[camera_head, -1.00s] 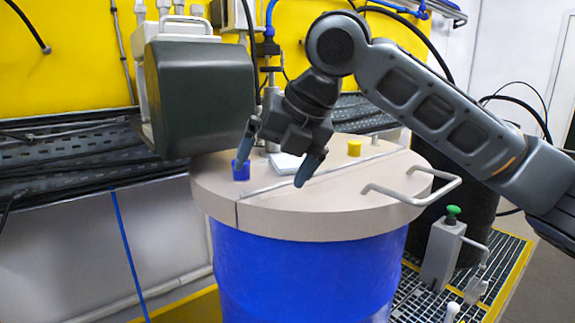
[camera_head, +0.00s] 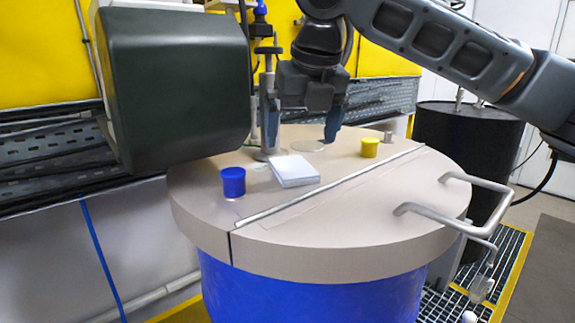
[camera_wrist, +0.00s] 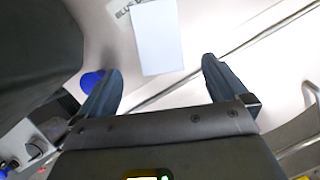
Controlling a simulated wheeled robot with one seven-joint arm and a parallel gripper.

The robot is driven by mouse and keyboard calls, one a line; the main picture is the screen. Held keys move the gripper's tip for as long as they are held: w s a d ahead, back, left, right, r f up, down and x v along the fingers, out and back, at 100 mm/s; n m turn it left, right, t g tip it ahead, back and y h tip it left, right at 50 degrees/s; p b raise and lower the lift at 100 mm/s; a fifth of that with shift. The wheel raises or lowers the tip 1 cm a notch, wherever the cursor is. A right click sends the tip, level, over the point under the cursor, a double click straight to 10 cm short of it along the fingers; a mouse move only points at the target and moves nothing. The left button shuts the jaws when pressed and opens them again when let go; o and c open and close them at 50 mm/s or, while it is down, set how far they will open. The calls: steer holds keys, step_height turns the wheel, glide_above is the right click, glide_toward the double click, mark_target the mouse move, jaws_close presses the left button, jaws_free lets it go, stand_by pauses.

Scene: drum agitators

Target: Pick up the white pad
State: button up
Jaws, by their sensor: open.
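The white pad (camera_head: 293,170) is a flat, pale block lying on the beige drum lid (camera_head: 330,225), left of the lid's metal strip. My gripper (camera_head: 300,140) is open and empty, and in the head view it shows above and behind the pad. In the wrist view the pad (camera_wrist: 157,37) lies ahead of the fingertips, between their lines, and nothing is between the fingers of my gripper (camera_wrist: 160,75). The fingers look apart from the pad.
A blue cap (camera_head: 233,182) stands left of the pad and a yellow cap (camera_head: 370,147) to its right. A large dark housing (camera_head: 180,85) hangs at the left. A bent metal handle (camera_head: 450,215) sticks out at the lid's right edge. The lid's front is clear.

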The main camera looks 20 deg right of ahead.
mark_target(294, 169)
steer(key=p+x, duration=0.1)
steer(key=x, duration=0.6)
steer(key=shift+f, duration=0.3)
steer(key=c, duration=1.1)
steer(key=shift+r, duration=0.1)
steer(key=shift+r, duration=0.4)
steer(key=r, duration=0.2)
steer(key=d+r+b, duration=0.1)
steer(key=shift+s+r, duration=0.3)
steer(key=s+d+r, duration=0.1)
steer(key=d+r, duration=0.1)
steer(key=d, duration=0.1)
steer(key=s+d+r, duration=0.2)
steer(key=d, duration=0.1)
steer(key=s+d+r+b, duration=0.1)
steer(key=s+d+r, duration=0.1)
steer(key=d, duration=0.1)
steer(key=shift+s+r, duration=0.2)
steer(key=shift+r, duration=0.05)
